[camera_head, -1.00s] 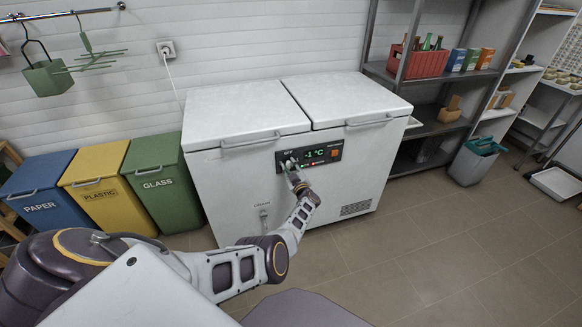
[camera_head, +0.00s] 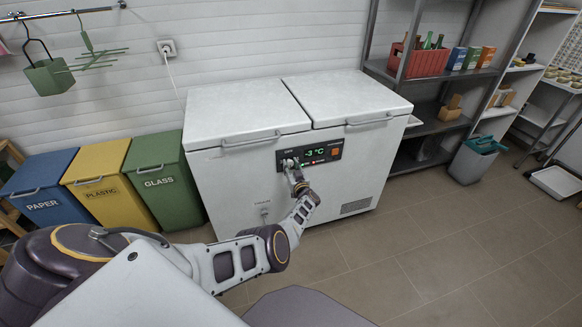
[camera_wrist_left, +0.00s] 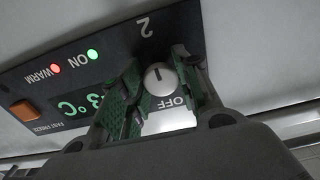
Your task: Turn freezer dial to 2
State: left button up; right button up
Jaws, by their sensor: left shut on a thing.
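The white chest freezer (camera_head: 235,180) stands against the wall, with a black control panel (camera_head: 328,154) on its front. The round, pale dial (camera_wrist_left: 160,78) sits at the panel's end, between an "OFF" mark and a "2" mark. In the wrist view its dark line lies on the side towards the "2". My left gripper (camera_head: 291,165) is at the panel; its green-padded fingers, also in the left wrist view (camera_wrist_left: 157,86), are shut on the dial from both sides. The display (camera_head: 317,153) reads -3 °C. My right gripper is out of view.
Paper, plastic and glass bins (camera_head: 95,185) stand left of the freezer. A metal shelf (camera_head: 430,110) and a grey bin (camera_head: 475,160) are at the right. In the wrist view, a red "WARM" light, a green "ON" light and an orange button (camera_wrist_left: 24,111) sit beside the display.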

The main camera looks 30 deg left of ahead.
pick_arm(q)
jog(key=shift+f, duration=0.1)
jog(key=o, duration=0.9)
jog(key=shift+c, duration=0.2)
jog(key=shift+o, duration=0.7)
jog(key=shift+n, duration=0.4)
